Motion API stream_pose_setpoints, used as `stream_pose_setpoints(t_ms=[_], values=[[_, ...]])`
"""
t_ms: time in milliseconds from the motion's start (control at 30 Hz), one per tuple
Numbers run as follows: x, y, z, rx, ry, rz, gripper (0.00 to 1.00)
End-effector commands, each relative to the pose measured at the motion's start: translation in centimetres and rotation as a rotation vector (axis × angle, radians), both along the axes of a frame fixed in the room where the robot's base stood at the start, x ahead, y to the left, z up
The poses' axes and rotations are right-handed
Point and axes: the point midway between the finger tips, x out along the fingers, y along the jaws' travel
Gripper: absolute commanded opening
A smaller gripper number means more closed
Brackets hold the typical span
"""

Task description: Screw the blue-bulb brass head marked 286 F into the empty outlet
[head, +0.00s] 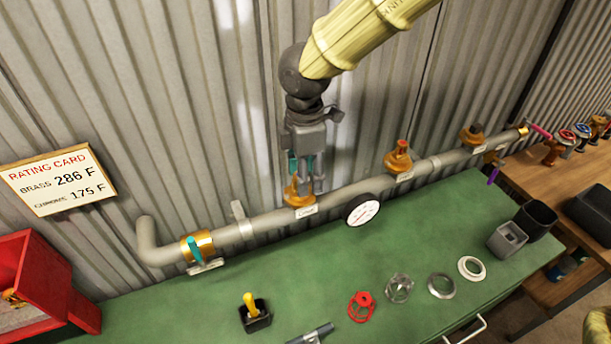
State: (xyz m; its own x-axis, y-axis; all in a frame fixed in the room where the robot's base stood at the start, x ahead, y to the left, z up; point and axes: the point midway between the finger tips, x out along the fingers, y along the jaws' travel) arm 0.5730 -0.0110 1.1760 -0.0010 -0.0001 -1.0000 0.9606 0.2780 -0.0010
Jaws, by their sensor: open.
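My gripper (307,184) points down, open, at a brass fitting (298,196) on the grey pipe (350,192), above a white label. Its fingers hide part of this fitting. Teal shows between and beside the fingers, but I cannot tell if it is finger pads or a bulb. Two more brass fittings stand on the pipe to the right, one in the middle (398,157) and one farther along (472,134). I cannot make out a blue bulb or a 286 F mark on any head. The rating card (58,181) reads brass 286 F, chrome 175 F.
The green bench (240,285) holds a black holder (255,316), red guard (361,306), rings and cups. A red box (40,275) stands left.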

Motion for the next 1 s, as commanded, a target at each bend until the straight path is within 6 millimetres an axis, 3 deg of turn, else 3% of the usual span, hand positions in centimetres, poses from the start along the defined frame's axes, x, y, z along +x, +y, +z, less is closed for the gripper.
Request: stream_pose_setpoints(t_ms=[500, 700, 1000], values=[[0.1, -0.1, 8.8, 0.003, -0.002, -0.001, 0.47], [0.1, -0.1, 10.5, 0.001, -0.001, -0.002, 0.47], [0.1, -0.1, 10.9, 0.001, 0.000, -0.002, 0.47]])
